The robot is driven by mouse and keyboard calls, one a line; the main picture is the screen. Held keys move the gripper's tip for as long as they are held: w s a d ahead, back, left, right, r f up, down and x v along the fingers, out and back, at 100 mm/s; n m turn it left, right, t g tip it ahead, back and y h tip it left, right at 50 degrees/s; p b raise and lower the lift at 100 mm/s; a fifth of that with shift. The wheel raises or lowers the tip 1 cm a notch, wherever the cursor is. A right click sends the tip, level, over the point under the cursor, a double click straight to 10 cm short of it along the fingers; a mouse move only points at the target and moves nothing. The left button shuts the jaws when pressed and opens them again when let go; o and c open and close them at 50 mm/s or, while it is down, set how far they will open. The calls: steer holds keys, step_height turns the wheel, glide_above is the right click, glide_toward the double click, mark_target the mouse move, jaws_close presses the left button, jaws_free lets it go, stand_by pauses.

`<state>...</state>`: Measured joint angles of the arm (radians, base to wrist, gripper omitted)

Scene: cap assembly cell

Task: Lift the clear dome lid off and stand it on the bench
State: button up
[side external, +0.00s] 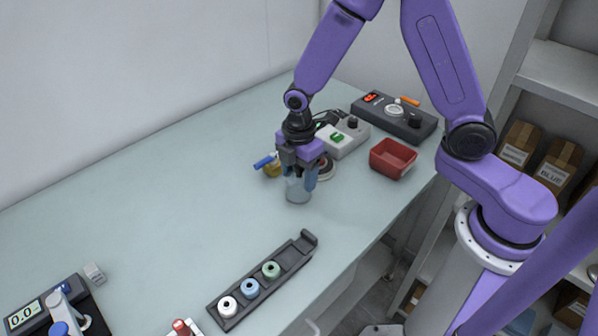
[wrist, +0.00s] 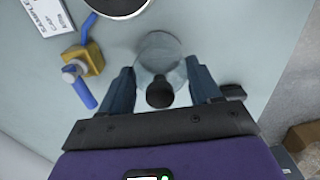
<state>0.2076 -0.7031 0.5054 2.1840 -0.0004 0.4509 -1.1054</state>
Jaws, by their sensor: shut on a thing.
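The clear dome lid (side external: 298,192) is under my gripper (side external: 300,176) in the side view, low over the bench (side external: 190,190); whether its rim touches the bench is hard to tell. In the wrist view the clear dome lid (wrist: 160,48) shows as a transparent round shape with a dark knob (wrist: 158,93) facing the camera. The two blue fingers of my gripper (wrist: 160,76) are shut on the lid, one on each side of it.
A red bin (side external: 392,158) and control boxes (side external: 343,137) are farther right. A black rack with spools (side external: 262,282) lies in front.

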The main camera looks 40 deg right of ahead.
steer(key=shift+f, duration=0.15)
steer(key=o, duration=1.2)
steer(key=shift+r, duration=3.55)
steer(key=s+d+r+m, duration=0.2)
steer(key=s, duration=0.6)
steer(key=s+d+r+m, duration=0.2)
steer(key=s, duration=0.5)
steer(key=s+d+r+m, duration=0.1)
steer(key=s+d+r, duration=0.1)
steer(key=s, duration=0.6)
steer(key=shift+s+d+r+m, duration=0.25)
steer(key=shift+s+r+m, duration=0.15)
steer(key=shift+r, duration=0.1)
